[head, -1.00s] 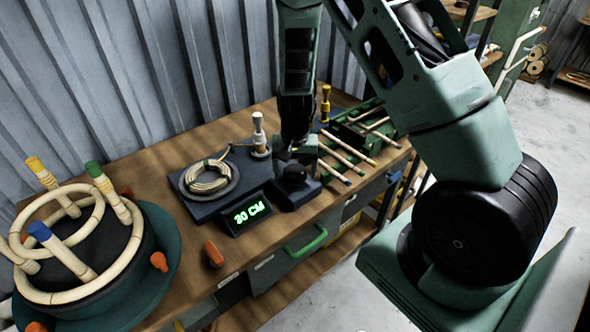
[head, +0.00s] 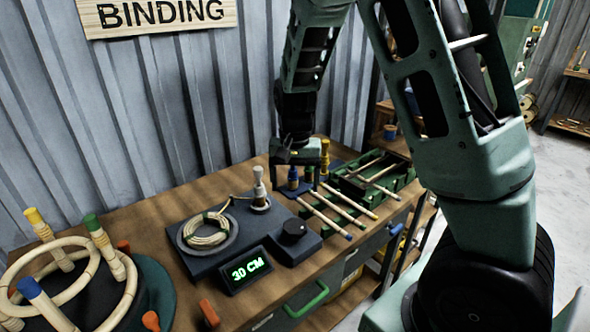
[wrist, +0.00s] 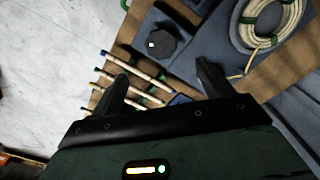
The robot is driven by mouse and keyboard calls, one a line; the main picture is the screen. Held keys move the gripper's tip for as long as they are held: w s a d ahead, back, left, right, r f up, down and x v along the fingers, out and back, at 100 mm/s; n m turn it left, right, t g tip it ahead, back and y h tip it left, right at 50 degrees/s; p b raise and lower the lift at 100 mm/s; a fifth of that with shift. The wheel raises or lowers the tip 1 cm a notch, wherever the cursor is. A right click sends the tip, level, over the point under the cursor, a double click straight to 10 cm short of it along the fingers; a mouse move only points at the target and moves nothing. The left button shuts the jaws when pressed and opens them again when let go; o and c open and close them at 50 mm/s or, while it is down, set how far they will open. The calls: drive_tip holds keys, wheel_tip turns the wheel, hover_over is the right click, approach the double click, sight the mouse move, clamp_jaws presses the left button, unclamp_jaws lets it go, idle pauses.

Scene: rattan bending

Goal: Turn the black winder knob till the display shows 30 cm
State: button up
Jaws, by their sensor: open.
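The black winder knob (head: 293,229) sits on the right part of the dark winder base, with nothing on it; it also shows in the wrist view (wrist: 161,44) beyond my fingers. The display (head: 247,269) at the front of the winder reads 30 CM in green. A coil of pale cord (head: 206,231) lies on the winder's round plate. My gripper (head: 296,170) is open and empty, raised behind and above the knob and apart from it. In the wrist view its two fingers (wrist: 163,85) stand wide apart.
Rattan sticks (head: 338,212) lie on the bench right of the winder, by a green rack (head: 375,182). A white-topped spool post (head: 259,187) stands behind the coil. A rattan frame with coloured pegs (head: 75,265) stands at the left.

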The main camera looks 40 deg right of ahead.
wheel_tip(320, 180, up, 3)
drive_tip(key=shift+r, duration=0.2)
idle(0.5)
